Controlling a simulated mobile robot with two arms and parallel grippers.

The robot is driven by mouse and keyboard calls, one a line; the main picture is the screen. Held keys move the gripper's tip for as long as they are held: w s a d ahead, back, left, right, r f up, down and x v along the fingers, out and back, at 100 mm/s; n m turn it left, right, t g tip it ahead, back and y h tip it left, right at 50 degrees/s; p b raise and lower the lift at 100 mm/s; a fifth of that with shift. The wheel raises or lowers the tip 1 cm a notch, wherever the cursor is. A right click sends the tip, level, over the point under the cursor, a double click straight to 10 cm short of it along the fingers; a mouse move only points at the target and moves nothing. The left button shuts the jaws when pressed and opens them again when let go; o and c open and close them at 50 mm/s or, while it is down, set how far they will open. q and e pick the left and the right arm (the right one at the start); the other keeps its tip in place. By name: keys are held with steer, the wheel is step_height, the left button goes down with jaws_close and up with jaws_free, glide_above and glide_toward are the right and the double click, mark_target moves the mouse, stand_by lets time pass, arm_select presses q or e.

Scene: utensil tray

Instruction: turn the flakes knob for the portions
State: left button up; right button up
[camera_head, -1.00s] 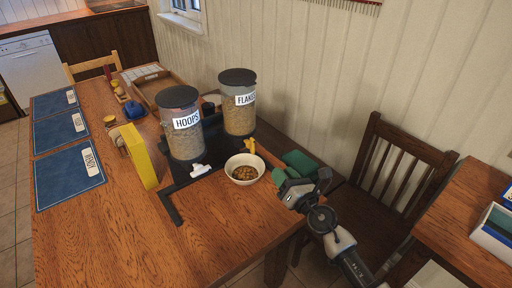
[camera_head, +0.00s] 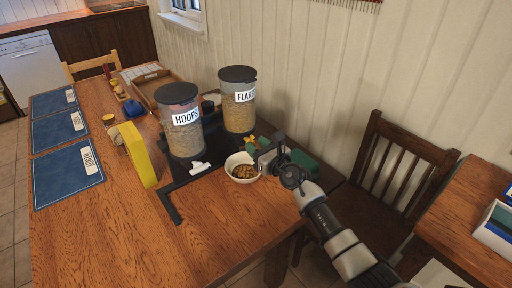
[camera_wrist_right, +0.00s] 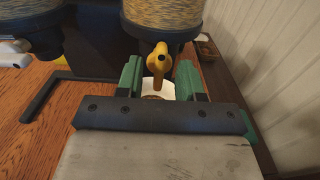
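The flakes dispenser (camera_head: 238,108) is a clear cylinder with a dark lid and a FLAKES label, standing behind and right of the hoops dispenser (camera_head: 183,135). Its yellow knob (camera_wrist_right: 159,60) hangs under the cylinder in the right wrist view, pointing down. A white bowl (camera_head: 240,168) with brown cereal sits below it. My right gripper (camera_wrist_right: 160,82) is open, its green fingers on either side of the knob's lower end in that view; whether they touch it I cannot tell. In the head view the right gripper (camera_head: 256,150) is at the knob and partly hides it. My left gripper is not in view.
A white knob (camera_head: 200,167) belongs to the hoops dispenser. A yellow box (camera_head: 138,155) stands left of it. Blue placemats (camera_head: 68,178) lie along the table's left side. A wooden tray (camera_head: 155,90) is at the back. A chair (camera_head: 390,175) stands at the right.

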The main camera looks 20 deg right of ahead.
steer(key=shift+w+a, duration=0.15)
steer(key=shift+w, duration=0.2)
jaws_close()
